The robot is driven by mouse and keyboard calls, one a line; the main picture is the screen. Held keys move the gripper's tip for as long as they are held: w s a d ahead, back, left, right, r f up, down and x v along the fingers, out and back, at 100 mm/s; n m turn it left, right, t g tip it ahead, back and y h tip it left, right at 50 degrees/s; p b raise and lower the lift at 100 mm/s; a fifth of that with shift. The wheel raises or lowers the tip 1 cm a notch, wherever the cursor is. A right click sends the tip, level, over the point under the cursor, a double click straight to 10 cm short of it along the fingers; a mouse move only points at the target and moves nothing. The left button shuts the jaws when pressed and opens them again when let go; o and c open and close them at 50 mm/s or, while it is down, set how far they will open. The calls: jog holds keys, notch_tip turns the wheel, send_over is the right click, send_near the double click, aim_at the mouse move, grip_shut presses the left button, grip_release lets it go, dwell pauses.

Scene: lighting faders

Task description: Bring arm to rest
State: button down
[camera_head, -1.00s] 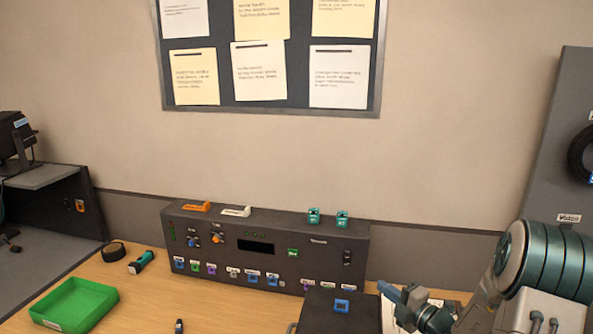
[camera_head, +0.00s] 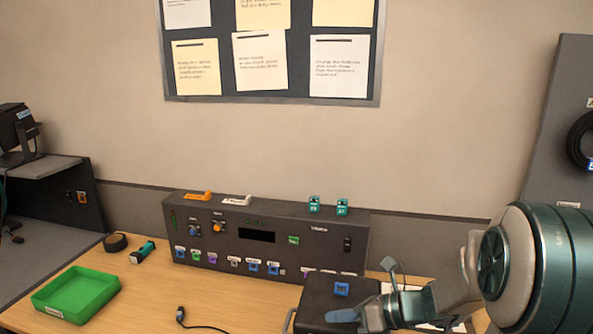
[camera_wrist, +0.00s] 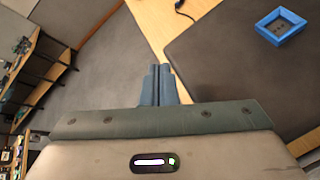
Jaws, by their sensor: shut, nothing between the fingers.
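My gripper (camera_head: 343,315) is at the lower right of the head view, in front of the dark box (camera_head: 318,300) at the table's front. Its blue-grey fingers are together and empty. In the wrist view the fingers of my gripper (camera_wrist: 158,70) point away from the camera, with the grey floor and the table edge beyond them. A blue square piece (camera_head: 341,289) sits on top of the dark box, apart from the fingers. It also shows at the upper right of the wrist view (camera_wrist: 281,24).
A dark fader console (camera_head: 265,245) stands along the back of the wooden table (camera_head: 140,290). A green tray (camera_head: 77,294) is at the left, near a teal-and-black tool (camera_head: 143,252) and a black roll (camera_head: 115,242). A black cable (camera_head: 195,324) lies at the front.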

jog(key=s+d+f+n+h+b, duration=0.1)
jog(key=s+d+n+h+b, duration=0.2)
jog(key=n, duration=1.1)
jog(key=s+d+f+n+g+h+b, duration=0.1)
jog(key=s+d+f+n+h+b, duration=0.1)
jog(key=s+n+h, duration=0.7)
jog(key=shift+s+d+n+b, duration=0.4)
jog(key=shift+s+d+n, duration=0.05)
jog(key=shift+s+n, duration=2.25)
jog(key=c, duration=2.1)
grip_release()
jog(key=shift+c, duration=0.2)
